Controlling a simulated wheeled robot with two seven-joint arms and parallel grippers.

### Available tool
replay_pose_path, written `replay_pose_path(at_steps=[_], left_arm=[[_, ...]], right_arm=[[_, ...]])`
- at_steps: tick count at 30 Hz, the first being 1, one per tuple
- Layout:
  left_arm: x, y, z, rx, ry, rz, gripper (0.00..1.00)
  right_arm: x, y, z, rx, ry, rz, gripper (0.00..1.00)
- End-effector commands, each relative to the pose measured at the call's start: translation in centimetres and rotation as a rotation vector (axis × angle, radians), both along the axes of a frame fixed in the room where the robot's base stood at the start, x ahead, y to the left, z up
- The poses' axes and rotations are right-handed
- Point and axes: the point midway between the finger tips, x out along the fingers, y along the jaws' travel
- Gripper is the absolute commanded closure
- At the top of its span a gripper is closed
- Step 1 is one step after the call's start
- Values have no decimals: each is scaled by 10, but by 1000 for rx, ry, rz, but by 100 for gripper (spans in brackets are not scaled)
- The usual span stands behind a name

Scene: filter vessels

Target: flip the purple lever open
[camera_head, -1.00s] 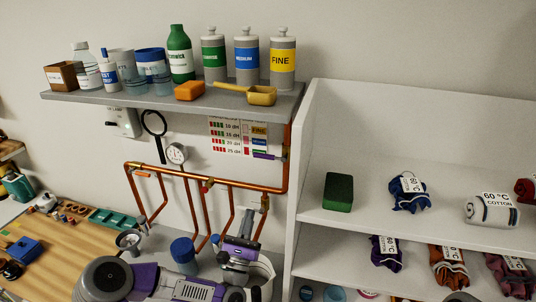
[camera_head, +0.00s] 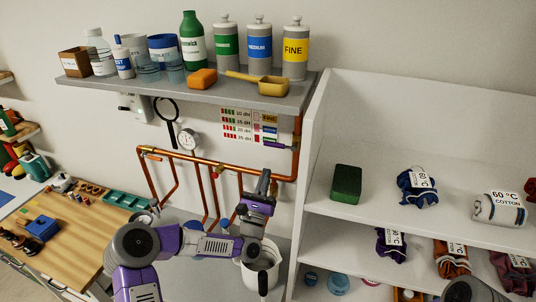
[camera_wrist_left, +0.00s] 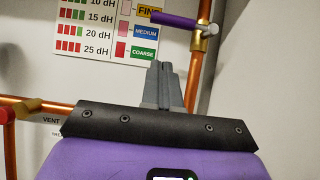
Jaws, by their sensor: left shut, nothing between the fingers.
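The purple lever (camera_head: 274,145) sticks out to the left from a brass valve on the right-hand copper pipe, under the shelf. In the left wrist view the lever (camera_wrist_left: 174,21) lies nearly level, tilted slightly, with its right end at the valve (camera_wrist_left: 205,29). My left gripper (camera_head: 265,174) is below the lever, pointing up at the wall. In the left wrist view its fingertips (camera_wrist_left: 161,66) are together, empty, below and slightly left of the lever, and appear apart from it. My right gripper is not in view.
A hardness chart (camera_head: 241,125) hangs left of the lever. Copper pipes (camera_head: 220,168) run along the wall with a gauge (camera_head: 188,140). The shelf (camera_head: 180,96) above carries bottles and a yellow scoop (camera_head: 272,86). A white rack (camera_head: 315,155) stands close on the right.

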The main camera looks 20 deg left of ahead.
Motion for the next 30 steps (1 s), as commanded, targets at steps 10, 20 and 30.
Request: replay_pose_path(at_steps=[10, 20, 30], left_arm=[[27, -1, 47, 1, -1, -1, 100], [29, -1, 53, 1, 0, -1, 100], [29, 0, 53, 17, -1, -1, 100]], right_arm=[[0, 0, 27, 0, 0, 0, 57], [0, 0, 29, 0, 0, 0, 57], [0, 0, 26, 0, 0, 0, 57]])
